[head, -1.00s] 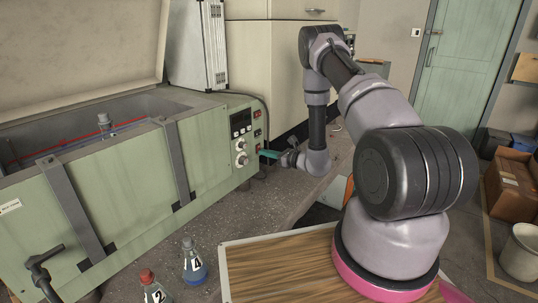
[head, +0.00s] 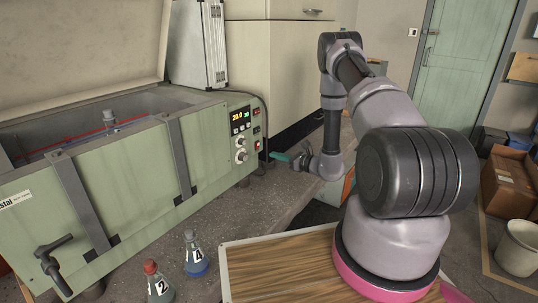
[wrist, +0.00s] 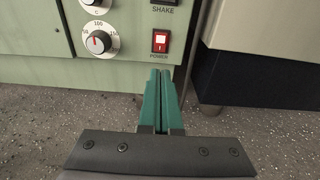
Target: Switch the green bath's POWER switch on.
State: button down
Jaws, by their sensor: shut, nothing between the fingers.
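The green bath (head: 143,170) stands on the bench at the left, its lid raised. Its control panel sits at the right end, with a lit display (head: 240,117) showing orange and green digits. In the head view the switch (head: 259,145) is small, low on the panel's right side. My gripper (wrist: 159,72) has teal fingers, shut and empty, just below the switch in the wrist view. In the head view my gripper (head: 273,155) is apart from the panel.
A SHAKE switch (wrist: 164,4) sits above POWER, and a dial (wrist: 98,40) is to its left. A cream cabinet (head: 290,70) stands behind. Bare bench lies below the panel.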

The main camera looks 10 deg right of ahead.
jog(key=v, duration=0.7)
jog(key=shift+s+d+f, duration=0.15)
jog(key=shift+s+f, duration=0.2)
jog(key=shift+f, duration=0.4)
jog(key=s+a+r+n+g+y, duration=0.1)
jog(key=s+a+r+n+g, duration=0.3)
jog(key=r, duration=0.5)
jog(key=s+a+r+n+g, duration=0.25)
jog(key=a+r+n, duration=0.2)
jog(key=r, duration=0.45)
jog(key=s+a+r+n+g+y, duration=0.1)
jog(key=s+a+r+n+g, duration=0.2)
jog(key=r+n+g, duration=0.45)
jog(key=s+d+r+n+t+h, duration=0.3)
jog(key=s+r+t+h, duration=0.1)
jog(key=s+r, duration=0.5)
jog(key=s+d+r+n+t+h, duration=0.3)
jog(key=s+r+n+t+h, duration=0.1)
jog(key=s+r+h, duration=0.3)
jog(key=s+r, duration=0.2)
jog(key=s, duration=0.1)
jog(key=shift+d+r+n, duration=0.15)
jog(key=shift+r+n, duration=0.15)
